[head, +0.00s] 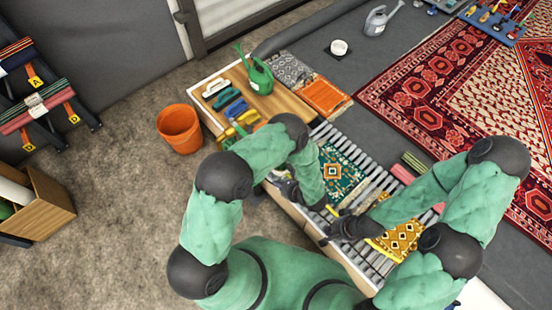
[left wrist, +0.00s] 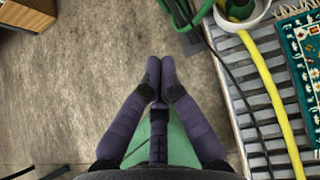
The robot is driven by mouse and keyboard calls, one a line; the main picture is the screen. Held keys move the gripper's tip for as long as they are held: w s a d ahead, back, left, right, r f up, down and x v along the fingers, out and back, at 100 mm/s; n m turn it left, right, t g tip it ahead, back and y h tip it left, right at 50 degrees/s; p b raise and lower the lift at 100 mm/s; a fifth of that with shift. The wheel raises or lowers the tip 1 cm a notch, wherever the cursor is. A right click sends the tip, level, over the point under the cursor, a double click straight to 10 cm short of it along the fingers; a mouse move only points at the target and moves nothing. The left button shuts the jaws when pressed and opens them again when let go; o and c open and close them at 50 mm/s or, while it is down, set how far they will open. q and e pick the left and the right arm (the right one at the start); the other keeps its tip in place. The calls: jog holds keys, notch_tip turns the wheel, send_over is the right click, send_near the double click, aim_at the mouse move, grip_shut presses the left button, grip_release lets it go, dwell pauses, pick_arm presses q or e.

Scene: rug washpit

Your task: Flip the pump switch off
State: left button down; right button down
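I cannot make out the pump switch in either view. My left gripper (head: 262,191) is at the near left edge of the wooden-framed wash pit (head: 299,214), partly covered by my own arm. In the left wrist view its two fingers (left wrist: 160,66) are together at the tips with nothing visible between them, over bare floor beside the pit.
An orange bucket (head: 180,127) stands on the floor left of the pit. A green watering can (head: 258,76) and brushes (head: 228,98) are on the pit's far end. A teal rug piece (head: 340,172) and a yellow one (head: 398,240) lie on the slats.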

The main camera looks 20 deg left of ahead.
pick_arm(q)
jog(key=shift+w+d+r+m+t, duration=0.2)
jog(key=shift+w+d+t, duration=0.1)
jog(key=shift+w, duration=0.2)
jog(key=shift+w+d+r+m+t, duration=0.1)
jog(key=shift+w+d+r+t, duration=0.15)
jog(key=shift+w, duration=0.2)
pick_arm(e)
jog(key=shift+w+d+r, duration=0.15)
jog(key=shift+w+d, duration=0.1)
jog(key=shift+d, duration=0.05)
pick_arm(q)
jog(key=shift+a+f, duration=0.1)
jog(key=shift+f, duration=0.05)
